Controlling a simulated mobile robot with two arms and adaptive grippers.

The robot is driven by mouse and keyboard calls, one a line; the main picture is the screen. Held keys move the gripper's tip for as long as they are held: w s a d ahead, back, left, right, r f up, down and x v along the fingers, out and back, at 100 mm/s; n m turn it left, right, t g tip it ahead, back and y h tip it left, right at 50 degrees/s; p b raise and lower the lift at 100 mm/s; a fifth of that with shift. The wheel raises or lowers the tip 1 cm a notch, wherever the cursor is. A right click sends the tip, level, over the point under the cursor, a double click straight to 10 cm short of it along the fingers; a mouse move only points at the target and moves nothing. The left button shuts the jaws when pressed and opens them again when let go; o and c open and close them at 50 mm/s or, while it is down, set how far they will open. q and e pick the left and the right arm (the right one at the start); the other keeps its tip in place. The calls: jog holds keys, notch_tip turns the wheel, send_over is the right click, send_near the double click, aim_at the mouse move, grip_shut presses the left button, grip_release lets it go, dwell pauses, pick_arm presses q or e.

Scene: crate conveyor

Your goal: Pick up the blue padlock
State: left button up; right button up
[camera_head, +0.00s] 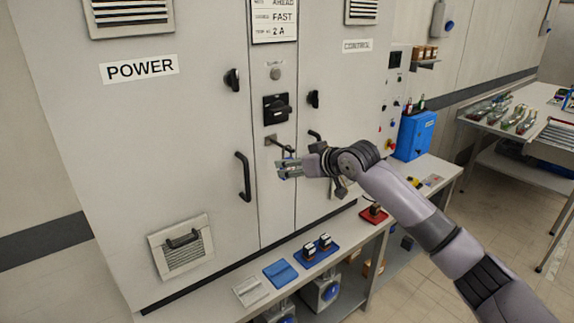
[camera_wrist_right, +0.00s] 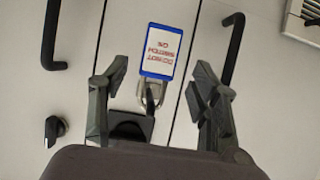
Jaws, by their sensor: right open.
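The blue padlock (camera_wrist_right: 160,52) shows in the right wrist view as a blue-edged body with a white label and red lettering, upside down in that picture. Its grey shackle (camera_wrist_right: 149,96) sits at a dark fitting on the cabinet front. My right gripper (camera_head: 284,169) is open and empty in front of the cabinet. In the wrist view its fingers (camera_wrist_right: 157,82) stand on either side of the shackle, apart from the padlock. My left gripper is out of view.
The grey cabinet (camera_head: 208,110) has a long black door handle (camera_head: 243,176) left of my gripper and a black rotary switch (camera_head: 277,109) above it. A low shelf (camera_head: 225,297) below carries blue and red trays. A blue box (camera_head: 414,136) stands at right.

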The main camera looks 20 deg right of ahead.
jog(key=p+x, duration=0.1)
jog(key=x, duration=0.2)
jog(key=shift+w+f, duration=0.1)
jog(key=shift+w, duration=0.15)
jog(key=shift+w+a+f, duration=0.2)
jog(key=shift+w+f, duration=0.15)
jog(key=shift+w, duration=0.05)
jog(key=shift+d, duration=0.1)
jog(key=shift+c, duration=0.3)
jog(key=shift+c, duration=0.7)
jog(key=c, duration=1.1)
